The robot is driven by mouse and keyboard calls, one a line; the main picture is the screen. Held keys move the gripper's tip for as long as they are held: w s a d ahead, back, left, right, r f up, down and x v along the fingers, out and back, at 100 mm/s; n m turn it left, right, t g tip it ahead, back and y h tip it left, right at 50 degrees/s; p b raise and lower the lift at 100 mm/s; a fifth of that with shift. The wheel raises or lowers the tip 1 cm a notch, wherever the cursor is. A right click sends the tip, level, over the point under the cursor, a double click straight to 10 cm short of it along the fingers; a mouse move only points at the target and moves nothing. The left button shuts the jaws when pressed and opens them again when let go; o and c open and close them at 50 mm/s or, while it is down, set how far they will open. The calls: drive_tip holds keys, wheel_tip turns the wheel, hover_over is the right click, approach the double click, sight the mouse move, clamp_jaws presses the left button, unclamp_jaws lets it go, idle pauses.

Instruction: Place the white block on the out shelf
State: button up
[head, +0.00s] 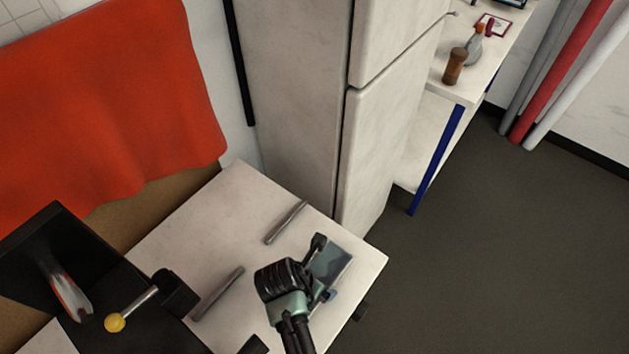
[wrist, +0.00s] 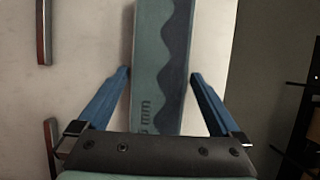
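No plainly white block shows in either view. A flat grey-blue block (head: 335,262) lies on the white table near its right corner. In the wrist view the block (wrist: 160,60) is teal with a dark wavy band and "mm" lettering. My gripper (head: 323,268) is over this block and partly covers it. In the wrist view my gripper's blue fingers (wrist: 159,73) are spread, one on each side of the block. I cannot tell whether they touch it. No shelf marked "out" can be made out.
The white table (head: 180,225) also bears two metal bars, a nearer one (head: 218,293) and a farther one (head: 286,222). A tall pale cabinet (head: 290,90) stands behind. A blue-legged shelf unit (head: 436,160) at right holds a brown cylinder (head: 454,66) and a bottle (head: 474,48).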

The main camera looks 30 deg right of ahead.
drive_tip(key=v, duration=1.2)
drive_tip(key=w+a+r+m+t, duration=0.2)
drive_tip(key=w+r+m+t, duration=0.3)
drive_tip(key=r, duration=0.5)
drive_tip(key=w+a+r+m+t, duration=0.15)
drive_tip(key=w+r+t, duration=0.35)
drive_tip(key=r, duration=0.6)
drive_tip(key=w+a+r+m+t, duration=0.25)
drive_tip(key=w+r+m, duration=0.35)
drive_tip(key=r, duration=0.4)
drive_tip(key=s+a+r+m+t+y, duration=0.1)
drive_tip(key=s+r+m+t, duration=0.2)
drive_tip(key=r, duration=0.7)
drive_tip(key=s+a+r+m+t+y, duration=0.1)
drive_tip(key=s+r+t, duration=0.4)
drive_tip(key=r, duration=0.6)
drive_tip(key=s+a+r+m+t+y, duration=0.2)
drive_tip(key=s+a+r+m+t, duration=0.1)
drive_tip(key=r, duration=0.8)
drive_tip(key=shift+s+a+r+m+t, duration=0.2)
drive_tip(key=shift+s+m+t, duration=0.45)
drive_tip(key=shift+m+t, duration=0.55)
wheel_tip(320, 180, down, 4)
drive_tip(key=b, duration=0.3)
drive_tip(key=shift+w+r, duration=0.1)
